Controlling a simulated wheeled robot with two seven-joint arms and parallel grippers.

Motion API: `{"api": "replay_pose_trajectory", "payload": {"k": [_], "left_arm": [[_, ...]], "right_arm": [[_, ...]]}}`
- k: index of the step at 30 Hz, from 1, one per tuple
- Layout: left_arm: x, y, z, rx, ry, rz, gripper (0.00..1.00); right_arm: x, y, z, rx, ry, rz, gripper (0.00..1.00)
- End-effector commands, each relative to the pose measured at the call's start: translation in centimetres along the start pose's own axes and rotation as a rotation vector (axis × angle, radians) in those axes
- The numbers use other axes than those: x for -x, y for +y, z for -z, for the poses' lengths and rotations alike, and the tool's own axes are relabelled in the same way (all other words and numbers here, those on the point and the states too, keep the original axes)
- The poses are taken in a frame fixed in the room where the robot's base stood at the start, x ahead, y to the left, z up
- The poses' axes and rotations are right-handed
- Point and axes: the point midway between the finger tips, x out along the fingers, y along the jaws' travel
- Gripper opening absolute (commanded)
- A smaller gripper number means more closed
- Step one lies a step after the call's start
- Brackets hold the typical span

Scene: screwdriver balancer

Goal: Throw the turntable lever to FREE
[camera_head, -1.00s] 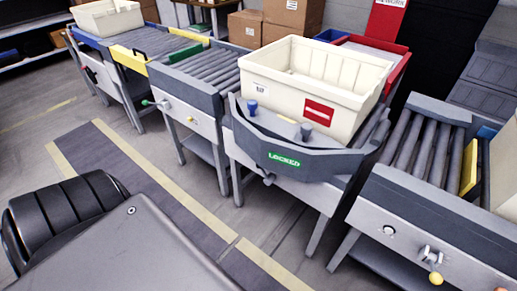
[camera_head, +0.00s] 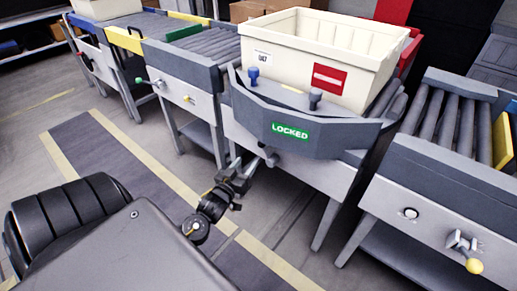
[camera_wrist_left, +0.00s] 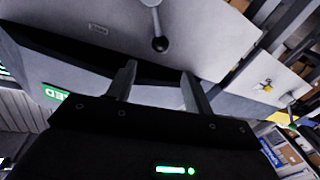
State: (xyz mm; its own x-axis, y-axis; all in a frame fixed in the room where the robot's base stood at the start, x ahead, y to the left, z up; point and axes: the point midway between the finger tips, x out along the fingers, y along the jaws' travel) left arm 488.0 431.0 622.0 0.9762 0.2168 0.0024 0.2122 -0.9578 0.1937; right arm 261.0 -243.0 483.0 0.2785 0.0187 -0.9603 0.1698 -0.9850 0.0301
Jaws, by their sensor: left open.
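The turntable (camera_head: 330,143) stands at centre with a green LOCKED sign (camera_head: 290,131) on its grey curved front. Its lever (camera_wrist_left: 158,30), a metal rod with a dark ball knob, sticks out of the pale panel below that front. In the head view the lever (camera_head: 270,157) is small and partly merges with my gripper. My left gripper (camera_head: 250,167) is just in front of it, low under the sign. In the left wrist view the fingers (camera_wrist_left: 160,82) are apart and empty, with the knob showing beyond the gap between their tips. My right gripper is out of view.
A cream tote (camera_head: 315,50) with a red label sits on the turntable, behind two blue-grey pegs. A roller conveyor (camera_head: 440,175) with a yellow-knobbed lever (camera_head: 474,265) stands right. Another conveyor (camera_head: 190,80) stands left. The floor in front is open.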

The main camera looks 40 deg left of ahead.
Motion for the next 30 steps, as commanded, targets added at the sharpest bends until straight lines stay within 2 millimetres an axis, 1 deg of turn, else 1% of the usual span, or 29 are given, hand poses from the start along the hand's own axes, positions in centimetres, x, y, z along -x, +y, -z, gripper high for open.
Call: {"api": "replay_pose_trajectory", "payload": {"k": [5, 12, 15, 18, 23, 30], "left_arm": [[-2.5, 0.0, 0.0, -0.002, 0.002, 0.0, 0.52], [-7.0, 0.0, -0.1, -0.002, 0.0, 0.0, 0.52], [-8.5, 0.0, -0.2, -0.002, -0.001, 0.0, 0.52], [-9.6, 0.0, -0.2, -0.002, -0.001, 0.0, 0.52], [-10.4, 0.0, -0.1, -0.002, -0.002, 0.001, 0.52], [-10.5, 0.0, -0.1, -0.002, -0.002, 0.0, 0.52]], "right_arm": [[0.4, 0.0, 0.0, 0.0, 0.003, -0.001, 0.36], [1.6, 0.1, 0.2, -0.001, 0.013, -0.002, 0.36], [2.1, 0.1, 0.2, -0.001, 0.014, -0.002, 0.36], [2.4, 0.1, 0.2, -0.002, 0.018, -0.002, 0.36], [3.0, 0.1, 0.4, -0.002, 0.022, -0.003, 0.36], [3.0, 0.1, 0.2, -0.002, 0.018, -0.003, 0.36]]}}
